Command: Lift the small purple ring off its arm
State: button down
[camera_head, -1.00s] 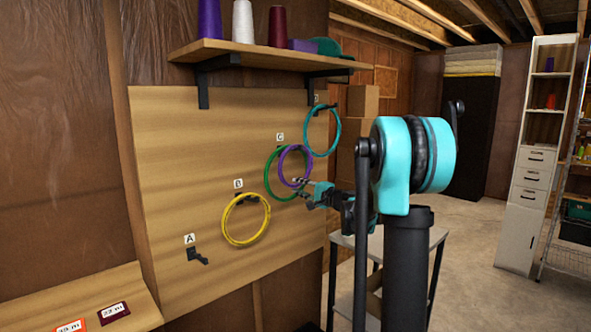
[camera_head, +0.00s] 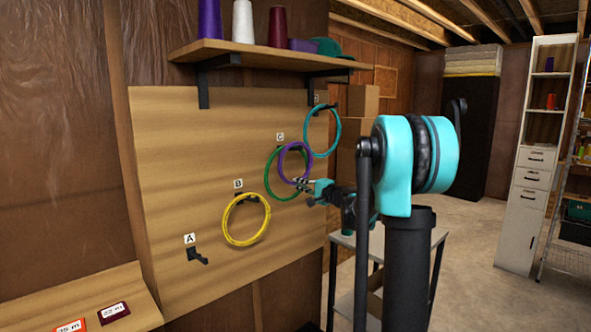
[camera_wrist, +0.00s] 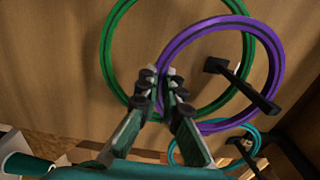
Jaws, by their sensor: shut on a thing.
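The small purple ring (camera_head: 311,161) is at the arm marked C on the wooden board, in front of the larger green ring (camera_head: 267,181). My gripper (camera_head: 299,182) is shut on the ring's lower part. In the wrist view, the purple ring (camera_wrist: 281,62) runs to between my fingertips (camera_wrist: 160,80). The black arm (camera_wrist: 245,86) starts inside the ring's outline, and its tip crosses in front of the ring's far side. The green ring (camera_wrist: 106,50) passes behind my fingers and looks separate from the grip.
A yellow ring (camera_head: 226,228) hangs at B and a teal ring (camera_head: 338,133) at D. The arm at A (camera_head: 198,256) is bare. A shelf (camera_head: 270,57) with thread cones is above the board. A small table (camera_head: 342,240) stands below right.

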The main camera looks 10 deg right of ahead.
jog(key=shift+r, duration=0.2)
jog(key=shift+s+d, duration=0.1)
jog(key=r+v, duration=0.1)
jog(key=v, duration=0.8)
jog(key=shift+s+r, duration=0.15)
jog(key=shift+r, duration=0.15)
jog(key=shift+d, duration=0.1)
